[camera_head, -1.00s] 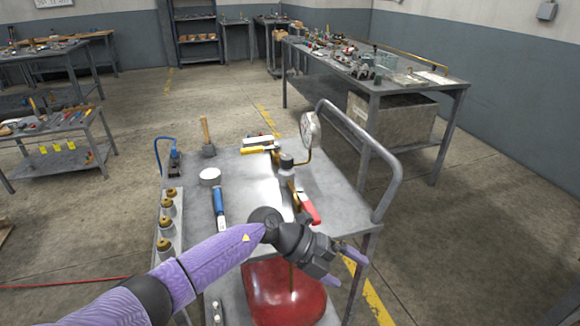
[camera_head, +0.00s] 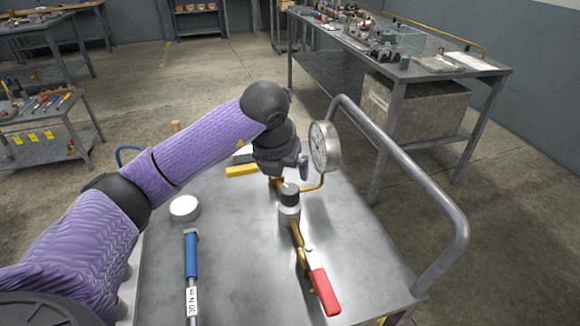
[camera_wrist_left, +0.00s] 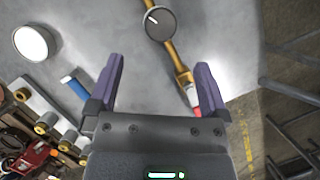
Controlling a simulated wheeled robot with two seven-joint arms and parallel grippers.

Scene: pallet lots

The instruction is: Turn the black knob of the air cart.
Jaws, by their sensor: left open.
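The black knob (camera_head: 289,192) tops a silver regulator (camera_head: 289,214) standing upright on the grey air cart (camera_head: 350,255). In the left wrist view the knob (camera_wrist_left: 160,23) is a round dark disc with a white mark, beyond the fingertips and between their lines. My left gripper (camera_head: 290,176) is open and empty, pointing down just above the knob and apart from it, as far as I can tell. Its two purple fingers also show in the wrist view (camera_wrist_left: 159,66). A round pressure gauge (camera_head: 325,146) stands right beside the gripper on a brass pipe. My right gripper is out of view.
A red-handled valve (camera_head: 324,291) lies in front of the regulator. A blue-handled tool (camera_head: 191,258), a white round container (camera_head: 185,208) and a yellow-handled tool (camera_head: 241,171) lie to the left. The cart's tall rail (camera_head: 405,165) rises on the right.

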